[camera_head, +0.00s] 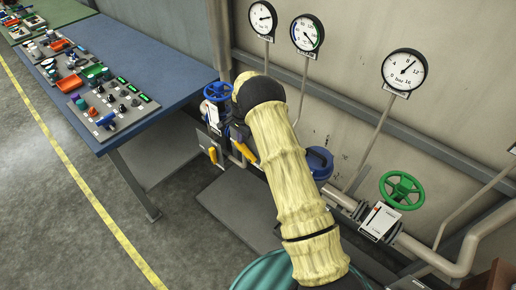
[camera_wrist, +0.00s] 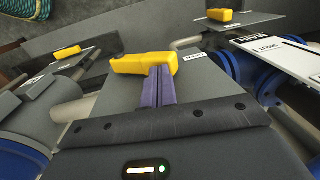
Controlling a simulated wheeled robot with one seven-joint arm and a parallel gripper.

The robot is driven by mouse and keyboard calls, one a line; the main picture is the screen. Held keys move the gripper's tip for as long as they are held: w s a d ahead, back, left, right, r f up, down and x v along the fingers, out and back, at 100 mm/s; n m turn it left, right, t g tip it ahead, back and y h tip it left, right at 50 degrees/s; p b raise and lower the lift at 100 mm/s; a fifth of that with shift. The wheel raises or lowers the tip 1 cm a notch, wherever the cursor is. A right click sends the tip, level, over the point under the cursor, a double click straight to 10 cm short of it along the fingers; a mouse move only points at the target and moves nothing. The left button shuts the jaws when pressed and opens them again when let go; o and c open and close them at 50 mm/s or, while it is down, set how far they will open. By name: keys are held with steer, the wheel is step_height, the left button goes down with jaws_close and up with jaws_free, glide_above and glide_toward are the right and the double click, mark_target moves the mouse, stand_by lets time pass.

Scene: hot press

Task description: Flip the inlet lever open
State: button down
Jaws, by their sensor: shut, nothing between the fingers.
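In the wrist view my gripper (camera_wrist: 161,72) has its two purple fingers close together, shut and empty. A yellow lever handle (camera_wrist: 142,63) lies across the view right at the fingertips; I cannot tell whether they touch it. Two more yellow handles show farther off, one at the left (camera_wrist: 68,52) and one at the top right (camera_wrist: 221,15). Their small labels are hard to read, so I cannot tell which is the inlet lever. In the head view yellow handles (camera_head: 247,153) show left of my arm, which hides my gripper and part of the piping.
Blue flanged pipe parts (camera_wrist: 269,92) stand close on the right in the wrist view. In the head view there are a blue handwheel (camera_head: 218,91), a green handwheel (camera_head: 402,190) and wall gauges (camera_head: 404,70). A blue-topped workbench (camera_head: 150,60) stands left, with clear floor in front.

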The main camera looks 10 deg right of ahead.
mark_target(244, 146)
steer(key=shift+w, duration=0.1)
stand_by(0.4)
steer(key=shift+d+r+p, duration=0.15)
steer(key=shift+r+p, duration=0.15)
steer(key=shift+r, duration=0.1)
steer(key=r, duration=0.1)
steer(key=s+r+p, duration=0.1)
steer(key=d+r+p, duration=0.1)
steer(key=shift+s, duration=0.3)
steer(key=shift+w+a+r+b, duration=0.1)
steer(key=shift+w+r+b, duration=0.15)
steer(key=shift+b, duration=0.3)
steer(key=w+a+r+b, duration=0.1)
steer(key=w+a+r, duration=0.2)
steer(key=r, duration=0.4)
steer(key=shift+w+a+b, duration=0.25)
steer(key=shift+w+b, duration=0.1)
steer(key=shift+w, duration=0.3)
steer(key=shift+d, duration=0.15)
